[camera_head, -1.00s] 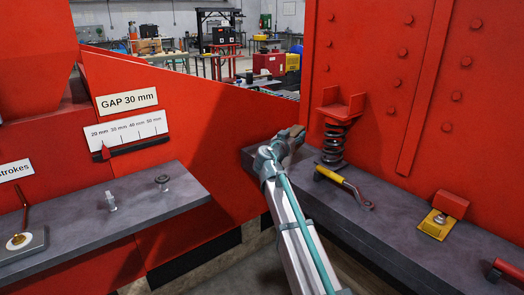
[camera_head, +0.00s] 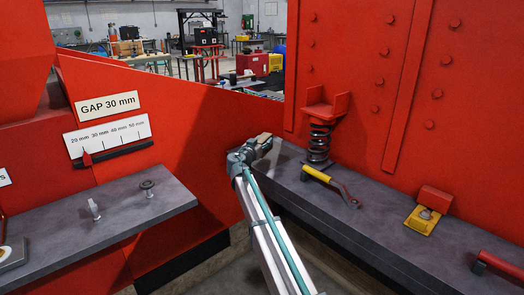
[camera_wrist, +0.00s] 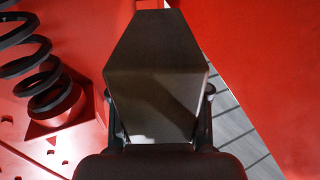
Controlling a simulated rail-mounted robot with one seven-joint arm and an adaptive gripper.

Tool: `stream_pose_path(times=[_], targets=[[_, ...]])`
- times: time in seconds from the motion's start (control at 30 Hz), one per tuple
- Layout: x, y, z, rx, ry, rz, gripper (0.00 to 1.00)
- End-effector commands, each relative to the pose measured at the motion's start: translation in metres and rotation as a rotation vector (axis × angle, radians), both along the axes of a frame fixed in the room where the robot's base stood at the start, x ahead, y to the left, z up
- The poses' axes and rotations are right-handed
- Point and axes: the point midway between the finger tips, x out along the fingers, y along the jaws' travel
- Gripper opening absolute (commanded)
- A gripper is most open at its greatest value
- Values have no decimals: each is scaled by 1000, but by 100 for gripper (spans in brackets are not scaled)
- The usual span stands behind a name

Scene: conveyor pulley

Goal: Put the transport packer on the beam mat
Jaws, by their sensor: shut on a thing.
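My gripper (camera_head: 256,146) is shut on a dark tapered block, the transport packer (camera_wrist: 156,80), whose brownish top also shows in the head view (camera_head: 263,138). In the wrist view the packer fills the middle, with a dark finger on each side of it. In the head view my gripper and the packer are in front of the red wall, left of the coil spring stand (camera_head: 319,130). I cannot make out the beam mat for certain in either view.
The right grey ledge (camera_head: 370,228) carries a yellow-handled tool (camera_head: 330,186), a yellow block with a red part (camera_head: 422,219) and a red-handled item (camera_head: 498,265). The left ledge (camera_head: 110,220) holds two small fittings. A large coil spring (camera_wrist: 45,70) stands close left in the wrist view.

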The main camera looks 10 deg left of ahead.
Motion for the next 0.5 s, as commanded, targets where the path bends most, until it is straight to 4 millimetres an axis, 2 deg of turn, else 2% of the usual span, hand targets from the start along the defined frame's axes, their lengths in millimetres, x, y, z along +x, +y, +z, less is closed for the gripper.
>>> stream_pose_path(times=[0.17, 0.4, 0.5], targets=[[6, 3, -6, 0, -1, 0, 5], [9, 5, -36, -1, -1, 0, 5], [9, 5, -42, 0, -1, 0, 5]])
